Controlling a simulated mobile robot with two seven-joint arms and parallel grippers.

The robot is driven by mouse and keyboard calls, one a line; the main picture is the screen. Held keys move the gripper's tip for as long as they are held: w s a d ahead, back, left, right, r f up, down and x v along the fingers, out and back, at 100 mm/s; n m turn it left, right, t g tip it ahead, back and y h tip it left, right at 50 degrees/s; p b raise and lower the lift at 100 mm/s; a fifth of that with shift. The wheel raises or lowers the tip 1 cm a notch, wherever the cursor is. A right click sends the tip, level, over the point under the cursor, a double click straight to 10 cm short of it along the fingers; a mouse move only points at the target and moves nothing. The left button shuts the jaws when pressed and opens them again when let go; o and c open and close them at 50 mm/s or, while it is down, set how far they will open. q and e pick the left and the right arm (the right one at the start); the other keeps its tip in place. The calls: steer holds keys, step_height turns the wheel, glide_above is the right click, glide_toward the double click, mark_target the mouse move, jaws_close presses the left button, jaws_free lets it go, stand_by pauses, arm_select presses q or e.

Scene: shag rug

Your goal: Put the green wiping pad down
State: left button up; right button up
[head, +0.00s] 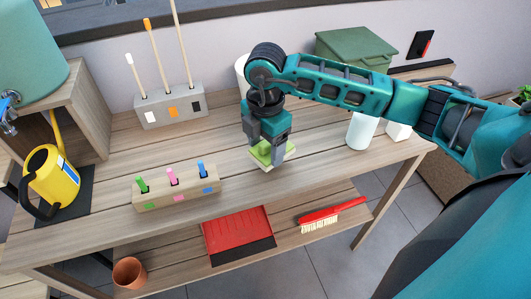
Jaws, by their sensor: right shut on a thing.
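The green wiping pad (261,154) is a pale green block with a lighter underside. My right gripper (270,150) points down and is shut on it, near the front edge of the wooden bench (100,205). I cannot tell whether the pad touches the bench top. The gripper's fingers hide part of the pad. My left gripper is not in view.
A wooden block (180,188) with coloured pegs stands left of the pad. A yellow watering can (50,178) is left. A red dustpan (237,230) and brush (331,214) lie below.

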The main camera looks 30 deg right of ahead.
mark_target(265, 154)
steer(key=shift+f, duration=1.5)
steer(key=shift+f, duration=0.1)
steer(key=o, duration=1)
steer(key=shift+o, duration=0.2)
step_height(265, 154, up, 12)
steer(key=shift+r+p, duration=0.15)
steer(key=shift+p, duration=0.15)
